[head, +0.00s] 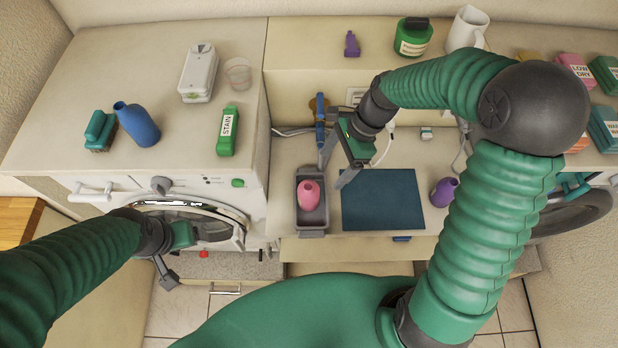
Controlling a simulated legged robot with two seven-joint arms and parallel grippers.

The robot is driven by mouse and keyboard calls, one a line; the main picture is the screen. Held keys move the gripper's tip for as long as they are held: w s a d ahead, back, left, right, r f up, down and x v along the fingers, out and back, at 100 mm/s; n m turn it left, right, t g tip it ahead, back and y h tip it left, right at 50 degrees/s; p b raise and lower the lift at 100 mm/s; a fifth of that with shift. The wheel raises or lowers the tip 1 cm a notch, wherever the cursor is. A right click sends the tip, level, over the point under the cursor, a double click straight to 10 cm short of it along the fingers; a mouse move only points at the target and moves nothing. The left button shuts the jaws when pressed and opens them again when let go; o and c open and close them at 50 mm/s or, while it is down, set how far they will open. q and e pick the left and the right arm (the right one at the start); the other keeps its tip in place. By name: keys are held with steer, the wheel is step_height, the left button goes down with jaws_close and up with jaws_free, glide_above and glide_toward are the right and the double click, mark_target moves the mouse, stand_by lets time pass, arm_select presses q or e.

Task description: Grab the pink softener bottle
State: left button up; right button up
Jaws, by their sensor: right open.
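A small pink bottle (308,196) stands in a narrow grey tray (312,233) on the lower middle counter. My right gripper (331,177) is open and empty, pointing down just behind and to the right of the bottle. A gap shows between its fingers and the bottle. My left gripper (172,278) hangs in front of the left washing machine, away from the bottle. Its fingers are too small and angled to tell if they are open.
A dark blue mat (383,199) lies right of the tray, with a purple bottle (444,191) beyond it. A blue upright object (320,120) stands behind the tray. A blue bottle (138,124) and a green STAIN bottle (227,131) are on the left washer (180,144).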

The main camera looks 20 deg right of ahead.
mark_target(316, 189)
steer(key=a+f, duration=0.1)
steer(key=f, duration=0.1)
steer(key=s+a+f, duration=0.1)
steer(key=a+f, duration=0.1)
steer(key=f, duration=0.1)
steer(key=w+a+f, duration=0.2)
steer(key=f, duration=0.1)
steer(key=shift+a+f, duration=0.1)
steer(key=shift+a, duration=0.05)
steer(key=f, duration=0.2)
steer(key=s+a+f+p, duration=0.1)
steer(key=shift+f, duration=0.1)
steer(key=shift+s+d+f, duration=0.1)
steer(key=shift+f, duration=0.3)
steer(key=shift+w+f, duration=0.1)
steer(key=shift+w, duration=0.1)
steer(key=shift+w+a, duration=0.1)
steer(key=shift+a, duration=0.1)
steer(key=shift+c, duration=0.9)
steer(key=shift+a, duration=0.25)
steer(key=c, duration=0.9)
arm_select(q)
steer(key=shift+w+a+r, duration=0.2)
steer(key=shift+a+r, duration=0.15)
steer(key=shift+a, duration=0.1)
arm_select(e)
steer(key=shift+d, duration=0.3)
jaws_close()
